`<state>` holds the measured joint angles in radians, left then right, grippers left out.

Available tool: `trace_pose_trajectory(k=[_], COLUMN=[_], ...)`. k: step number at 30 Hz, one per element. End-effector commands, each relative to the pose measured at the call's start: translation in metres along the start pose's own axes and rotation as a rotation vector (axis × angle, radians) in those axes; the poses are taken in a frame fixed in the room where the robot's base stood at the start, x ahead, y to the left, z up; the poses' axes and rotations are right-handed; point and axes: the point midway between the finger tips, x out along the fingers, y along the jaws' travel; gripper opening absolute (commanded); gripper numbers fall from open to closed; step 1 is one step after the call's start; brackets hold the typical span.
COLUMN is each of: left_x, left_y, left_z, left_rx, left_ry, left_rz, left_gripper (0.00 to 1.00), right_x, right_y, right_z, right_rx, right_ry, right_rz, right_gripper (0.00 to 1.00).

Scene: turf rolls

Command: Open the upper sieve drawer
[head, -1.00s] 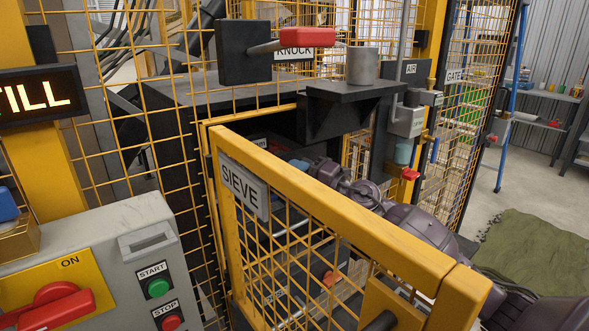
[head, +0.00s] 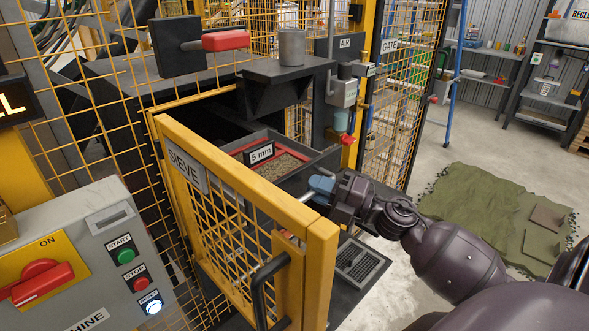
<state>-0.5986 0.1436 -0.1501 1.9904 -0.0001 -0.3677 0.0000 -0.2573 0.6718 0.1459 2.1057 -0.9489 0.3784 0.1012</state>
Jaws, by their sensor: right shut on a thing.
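The upper sieve drawer (head: 315,155) is a dark tray with a red inner rim, a "5 mm" label and brown grains inside. It stands out from the dark machine housing, so its inside shows from above. My right gripper (head: 318,190) is at the drawer's front, behind the top of the yellow gate frame. It is shut on the drawer's pale bar handle (head: 312,196), which is partly hidden by the gripper and frame. My left gripper is not in view.
The yellow mesh gate (head: 235,185) marked "SIEVE" stands swung out in front of the drawer. A control panel (head: 90,260) is at lower left. A red-handled knock lever (head: 225,41) and a grey cylinder (head: 291,47) are above. Green turf (head: 480,215) lies on the floor at right.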

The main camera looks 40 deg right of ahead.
Motion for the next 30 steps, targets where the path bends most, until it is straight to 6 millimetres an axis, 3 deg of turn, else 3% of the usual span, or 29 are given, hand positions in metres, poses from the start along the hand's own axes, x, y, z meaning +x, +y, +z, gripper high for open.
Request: trace_pose_trajectory(k=[6, 12, 28, 29, 30], left_x=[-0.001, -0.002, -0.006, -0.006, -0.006], left_y=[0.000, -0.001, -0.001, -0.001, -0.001], left_z=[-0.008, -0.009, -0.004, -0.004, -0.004], left_rx=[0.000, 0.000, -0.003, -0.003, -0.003], left_ry=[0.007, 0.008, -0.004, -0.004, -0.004], left_rz=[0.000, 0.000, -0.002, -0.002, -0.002], left_gripper=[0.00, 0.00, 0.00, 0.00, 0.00], right_x=[-0.039, -0.059, -0.067, -0.067, -0.067], right_y=[0.008, 0.012, 0.014, 0.014, 0.014], right_z=[-0.016, -0.025, -0.028, -0.028, -0.028], right_rx=[0.003, 0.002, -0.001, -0.001, -0.001], right_ry=[-0.001, 0.000, 0.001, 0.001, 0.001], right_rz=[-0.001, -0.001, -0.001, -0.001, -0.001], right_gripper=[0.00, 0.00, 0.00, 0.16, 0.22])
